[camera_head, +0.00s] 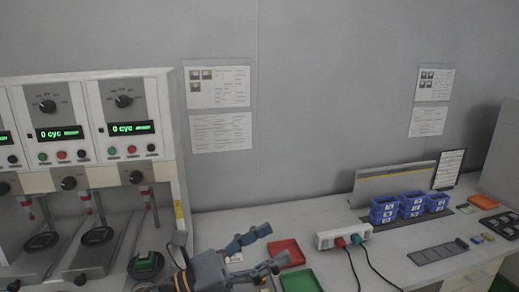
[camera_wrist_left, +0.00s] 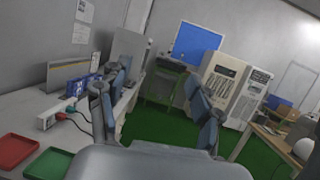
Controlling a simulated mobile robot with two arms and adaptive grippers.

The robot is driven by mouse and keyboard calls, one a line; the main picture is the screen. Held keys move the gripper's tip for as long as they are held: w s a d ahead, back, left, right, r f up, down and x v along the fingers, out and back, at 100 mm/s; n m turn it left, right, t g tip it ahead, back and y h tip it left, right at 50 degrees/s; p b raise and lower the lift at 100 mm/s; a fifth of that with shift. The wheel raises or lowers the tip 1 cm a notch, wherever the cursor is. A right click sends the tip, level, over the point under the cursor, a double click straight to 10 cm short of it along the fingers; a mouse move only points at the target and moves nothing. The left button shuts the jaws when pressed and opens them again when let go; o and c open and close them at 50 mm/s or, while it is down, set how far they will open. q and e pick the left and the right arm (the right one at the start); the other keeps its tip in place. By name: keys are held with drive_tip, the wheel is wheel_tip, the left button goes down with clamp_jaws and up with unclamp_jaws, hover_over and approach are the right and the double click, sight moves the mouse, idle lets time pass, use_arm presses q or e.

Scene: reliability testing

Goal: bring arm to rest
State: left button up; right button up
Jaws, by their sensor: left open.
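My left gripper (camera_head: 262,251) is open and empty above the workbench (camera_head: 217,224), in front of the test machine's right side. Its two fingers point to the right in the head view. In the left wrist view the gripper (camera_wrist_left: 158,108) shows its fingers spread wide with nothing between them, facing the room beyond the bench. My right gripper is in neither view.
A red tray (camera_head: 287,250) and a green tray (camera_head: 301,281) lie close by the left gripper. A power strip (camera_head: 343,236) with cables and blue bins (camera_head: 411,206) stand further right. The test machine (camera_head: 85,140) stands at left. Green floor (camera_wrist_left: 150,124) shows beyond the bench.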

use_arm(q)
drive_tip(key=w+a+f+n+t+y, duration=0.2)
drive_tip(key=a+n+t+y, duration=0.35)
drive_tip(key=n, duration=0.55)
drive_tip(key=w+a+f+n+t+y, duration=0.2)
drive_tip(key=a+n+t+y, duration=0.4)
drive_tip(key=n, duration=0.5)
drive_tip(key=s+a+f+n+g+y, duration=0.2)
drive_tip(key=a+f+n+y, duration=0.15)
drive_tip(key=f+n, duration=0.35)
drive_tip(key=s+a+f+n+g+y, duration=0.1)
drive_tip(key=a+f+n+g+y, duration=0.15)
drive_tip(key=f+n+y, duration=0.4)
drive_tip(key=s+a+f+n+g+h, duration=0.1)
drive_tip(key=s+a+f+n+g, duration=0.1)
drive_tip(key=s+f+n+g, duration=0.6)
drive_tip(key=s+a+f+n+g, duration=0.2)
drive_tip(key=s+f+n+g, duration=0.15)
drive_tip(key=s+f, duration=1.2)
drive_tip(key=f, duration=0.9)
drive_tip(key=s+f, duration=0.2)
drive_tip(key=f, duration=1)
drive_tip(key=s+a+f+g, duration=0.2)
drive_tip(key=s+a+f, duration=0.1)
drive_tip(key=s+f, duration=1.2)
drive_tip(key=shift+s+a+f, duration=0.15)
drive_tip(key=shift+s+f, duration=0.1)
drive_tip(key=shift+s, duration=0.45)
